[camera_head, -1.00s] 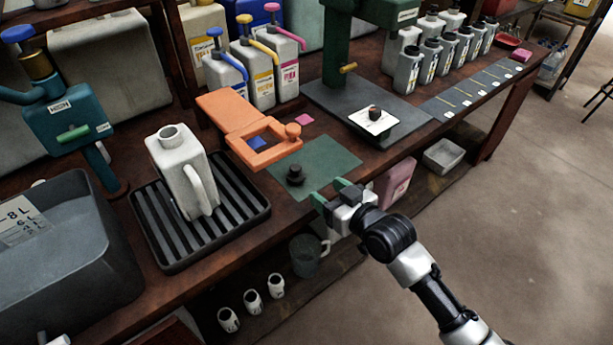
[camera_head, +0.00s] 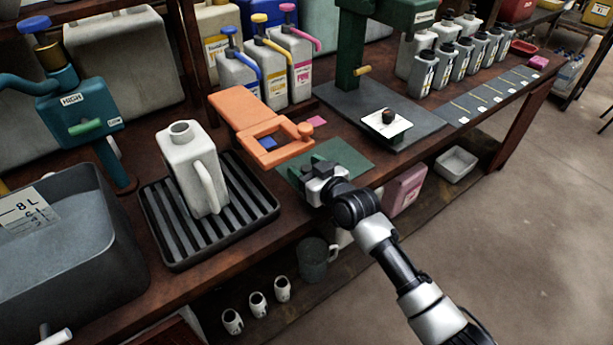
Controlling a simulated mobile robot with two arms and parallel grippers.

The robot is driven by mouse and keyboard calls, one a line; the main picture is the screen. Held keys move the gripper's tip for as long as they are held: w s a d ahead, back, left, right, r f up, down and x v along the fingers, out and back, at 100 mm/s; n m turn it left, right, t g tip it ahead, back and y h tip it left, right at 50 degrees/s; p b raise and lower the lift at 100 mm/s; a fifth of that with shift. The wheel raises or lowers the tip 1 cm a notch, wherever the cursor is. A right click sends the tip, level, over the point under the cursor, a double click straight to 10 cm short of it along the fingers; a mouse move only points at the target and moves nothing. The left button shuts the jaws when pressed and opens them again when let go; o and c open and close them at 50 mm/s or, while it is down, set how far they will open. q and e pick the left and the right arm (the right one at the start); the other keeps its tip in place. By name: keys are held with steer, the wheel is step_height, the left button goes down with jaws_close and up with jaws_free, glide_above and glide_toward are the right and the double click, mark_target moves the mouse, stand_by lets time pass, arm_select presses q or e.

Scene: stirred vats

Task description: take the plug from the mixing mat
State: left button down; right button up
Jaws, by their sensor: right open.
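The dark green mixing mat (camera_head: 349,155) lies on the wooden bench, just in front of an orange hinged frame. My right gripper (camera_head: 306,169) is over the mat, low, with its green fingers apart, reaching in from the bench's front edge. The small black plug stood on the mat in the earlier view. It is now hidden or merged with the dark fingers, and I cannot tell whether it lies between them. My left gripper is not in view.
The orange frame (camera_head: 243,112) stands close behind the mat. A white jug (camera_head: 190,165) on a black slatted tray (camera_head: 163,236) is at the left. A green press (camera_head: 350,60) with a white card (camera_head: 386,127) on its base is at the right. Pump bottles (camera_head: 271,70) stand behind.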

steer(key=c, duration=1)
steer(key=shift+r, duration=0.1)
